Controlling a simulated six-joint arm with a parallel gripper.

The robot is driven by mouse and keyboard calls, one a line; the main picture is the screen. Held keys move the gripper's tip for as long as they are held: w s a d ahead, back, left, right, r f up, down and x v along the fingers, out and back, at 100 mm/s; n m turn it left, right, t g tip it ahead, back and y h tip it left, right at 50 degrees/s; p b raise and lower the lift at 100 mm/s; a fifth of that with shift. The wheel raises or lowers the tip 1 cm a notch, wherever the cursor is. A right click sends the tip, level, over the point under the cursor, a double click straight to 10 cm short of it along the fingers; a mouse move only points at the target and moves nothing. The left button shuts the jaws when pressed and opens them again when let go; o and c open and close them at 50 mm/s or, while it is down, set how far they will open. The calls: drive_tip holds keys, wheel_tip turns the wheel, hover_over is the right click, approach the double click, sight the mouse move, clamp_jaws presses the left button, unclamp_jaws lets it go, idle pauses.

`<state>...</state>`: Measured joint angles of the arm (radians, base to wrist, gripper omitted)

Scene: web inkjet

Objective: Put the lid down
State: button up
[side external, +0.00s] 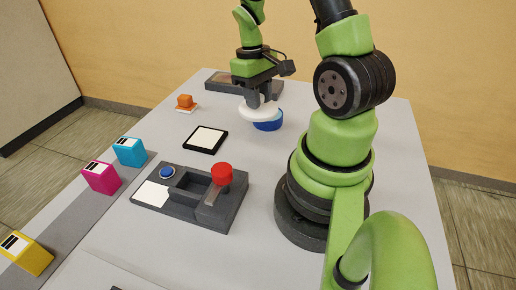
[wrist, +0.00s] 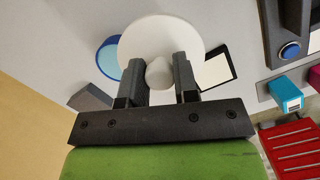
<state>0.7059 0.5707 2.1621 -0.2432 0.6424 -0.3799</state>
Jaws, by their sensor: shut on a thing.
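The lid (wrist: 162,34) is a round white disc with a knob (wrist: 159,74). My gripper (wrist: 158,84) is shut on the knob, which sits between its two dark fingers in the wrist view. In the side view my gripper (side external: 262,100) points down with the white lid (side external: 247,112) under it. A blue round container (side external: 268,122) stands just right of the lid and is partly hidden by it. In the wrist view the blue container (wrist: 107,58) shows at the lid's left edge. I cannot tell whether the lid touches the container or the table.
A black-framed white pad (side external: 206,139) lies left of the lid. An orange block (side external: 185,101) is farther left. A dark tray (side external: 222,82) is behind. A dark console (side external: 190,196) with a red knob (side external: 222,174) is in front. Cyan (side external: 130,151), magenta (side external: 101,177) and yellow (side external: 27,253) cartridges line the left.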

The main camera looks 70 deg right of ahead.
sight(257, 112)
drive_tip(key=m, duration=0.1)
drive_tip(key=a+m, duration=0.2)
drive_tip(key=shift+s+a+f+m, duration=0.2)
drive_tip(key=shift+s+f+m, duration=0.1)
drive_tip(key=shift+m, duration=0.1)
wheel_tip(257, 112, down, 5)
drive_tip(key=shift+s+a, duration=0.1)
drive_tip(key=shift+f, duration=2.4)
drive_tip(key=shift+f, duration=0.1)
drive_tip(key=o, duration=0.9)
